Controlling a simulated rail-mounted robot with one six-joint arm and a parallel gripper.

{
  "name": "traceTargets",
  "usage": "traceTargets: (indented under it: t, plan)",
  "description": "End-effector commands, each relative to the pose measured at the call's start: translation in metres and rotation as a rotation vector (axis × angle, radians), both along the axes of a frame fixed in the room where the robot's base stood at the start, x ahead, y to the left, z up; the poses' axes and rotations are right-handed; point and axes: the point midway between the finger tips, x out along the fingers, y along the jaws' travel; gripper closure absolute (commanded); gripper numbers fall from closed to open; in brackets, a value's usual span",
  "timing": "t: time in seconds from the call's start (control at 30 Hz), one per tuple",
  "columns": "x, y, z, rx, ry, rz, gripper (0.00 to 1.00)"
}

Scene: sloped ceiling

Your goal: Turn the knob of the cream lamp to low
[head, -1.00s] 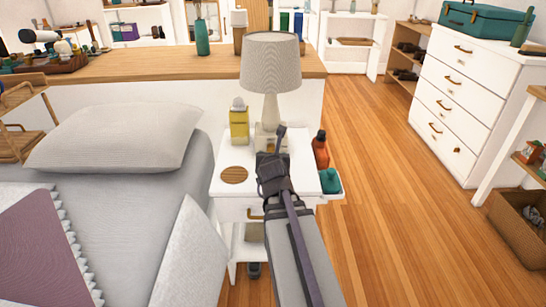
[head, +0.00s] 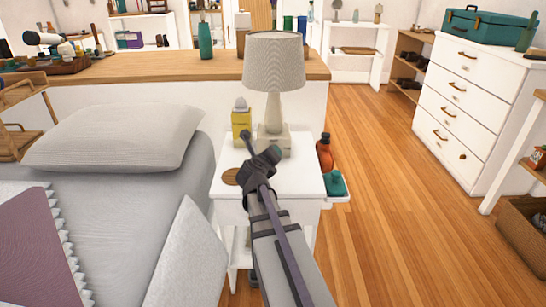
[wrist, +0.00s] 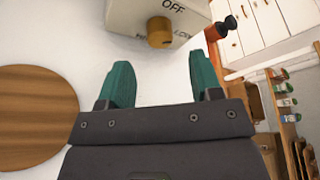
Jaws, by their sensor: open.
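The cream lamp (head: 274,62) stands upright at the back of the white nightstand (head: 298,182), with a grey shade and a square base (head: 276,145). In the wrist view the lamp base (wrist: 125,14) shows at the top, with "OFF" above a round brass knob (wrist: 159,32). Lettering beside the knob is partly hidden; the right one looks like "LOW". Where the knob points, I cannot tell. My gripper (wrist: 163,78) is open and empty, its teal fingers apart and short of the knob, which lies between their lines. In the head view my gripper (head: 263,155) is just in front of the base.
A yellow bottle (head: 241,125) stands left of the lamp. A round wooden coaster (wrist: 35,115) lies left of my gripper. The bed (head: 130,220) borders the nightstand's left.

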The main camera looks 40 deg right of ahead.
Motion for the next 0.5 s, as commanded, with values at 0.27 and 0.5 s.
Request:
traceTargets:
  t: [0.27, 0.5]
  plan:
    - [0.029, -0.04, -0.016, 0.001, -0.001, 0.0, 0.41]
    - [0.031, -0.042, -0.016, 0.001, -0.001, 0.001, 0.41]
